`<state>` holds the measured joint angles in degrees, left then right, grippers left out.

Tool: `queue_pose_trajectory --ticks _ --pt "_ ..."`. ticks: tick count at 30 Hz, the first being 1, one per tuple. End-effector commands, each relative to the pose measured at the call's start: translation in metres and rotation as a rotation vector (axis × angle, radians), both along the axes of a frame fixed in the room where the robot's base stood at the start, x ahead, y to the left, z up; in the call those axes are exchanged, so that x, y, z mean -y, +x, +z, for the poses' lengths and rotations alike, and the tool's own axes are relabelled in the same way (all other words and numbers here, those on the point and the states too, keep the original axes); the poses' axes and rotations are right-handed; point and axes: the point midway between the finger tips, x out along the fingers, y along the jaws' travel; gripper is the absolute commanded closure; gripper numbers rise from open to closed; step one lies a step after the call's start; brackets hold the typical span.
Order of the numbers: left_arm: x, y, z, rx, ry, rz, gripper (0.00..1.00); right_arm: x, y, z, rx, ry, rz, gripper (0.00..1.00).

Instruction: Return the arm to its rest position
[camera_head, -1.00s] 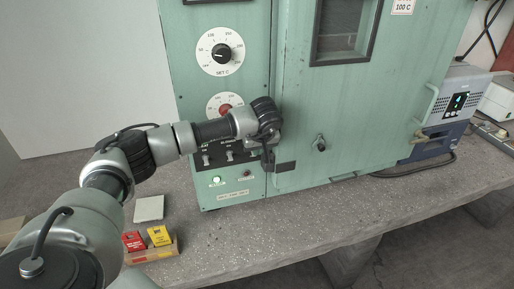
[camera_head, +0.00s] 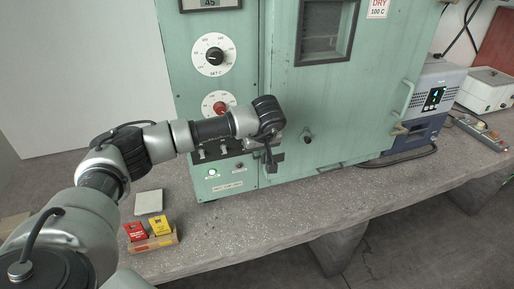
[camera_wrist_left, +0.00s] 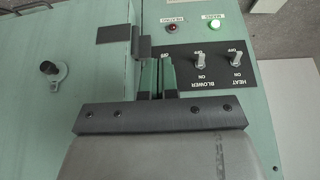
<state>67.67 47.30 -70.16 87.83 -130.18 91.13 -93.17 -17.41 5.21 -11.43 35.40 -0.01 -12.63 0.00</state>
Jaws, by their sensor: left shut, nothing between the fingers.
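My left arm reaches in from the left in the head view. Its gripper (camera_head: 271,160) hangs in front of the green oven cabinet (camera_head: 345,100), close to the seam between control panel and door and right of the switches. In the left wrist view the fingers (camera_wrist_left: 157,78) are together, with nothing between them. They point at the green front beside a dark hinge. I cannot tell whether they touch it. My right gripper is not in view.
The panel has a white dial (camera_head: 214,55), a red knob (camera_head: 220,108) and toggle switches (camera_wrist_left: 236,58). A door knob (camera_head: 307,136) sticks out. Red and yellow boxes (camera_head: 149,228) and a pale tile (camera_head: 149,202) lie on the concrete bench (camera_head: 260,225). A blue-grey device (camera_head: 430,100) stands right.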

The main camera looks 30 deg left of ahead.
Motion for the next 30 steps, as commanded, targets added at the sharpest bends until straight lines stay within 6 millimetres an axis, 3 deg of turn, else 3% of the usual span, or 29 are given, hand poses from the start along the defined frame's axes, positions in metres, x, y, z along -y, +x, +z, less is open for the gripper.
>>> queue_pose_trajectory --ticks 8,11,14,17,21,24,26,27,30 --pt "0.0 0.0 0.0 0.0 0.0 0.0 1.0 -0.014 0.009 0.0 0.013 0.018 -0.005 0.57" --pt "0.006 0.0 -0.009 -0.007 -0.04 0.009 1.0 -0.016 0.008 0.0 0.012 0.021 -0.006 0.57" --pt "0.031 -0.003 -0.037 -0.036 -0.195 0.06 1.0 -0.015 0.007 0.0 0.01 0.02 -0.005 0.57" --pt "0.076 -0.01 -0.082 -0.097 -0.489 0.2 1.0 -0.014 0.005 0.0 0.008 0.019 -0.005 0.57" --pt "0.156 -0.027 -0.147 -0.264 -1.063 0.664 1.0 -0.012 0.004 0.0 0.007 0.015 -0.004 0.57" --pt "0.189 -0.033 -0.185 -0.409 -1.425 1.154 1.0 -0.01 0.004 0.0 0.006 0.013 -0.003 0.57" --pt "0.194 -0.037 -0.212 -0.495 -1.597 1.505 1.0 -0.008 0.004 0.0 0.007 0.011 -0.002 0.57" --pt "0.192 -0.041 -0.234 -0.548 -1.689 1.761 1.0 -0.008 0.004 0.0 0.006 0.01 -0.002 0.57" --pt "0.17 -0.066 -0.3 -0.632 -1.816 2.437 1.0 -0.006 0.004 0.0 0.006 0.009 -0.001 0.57"
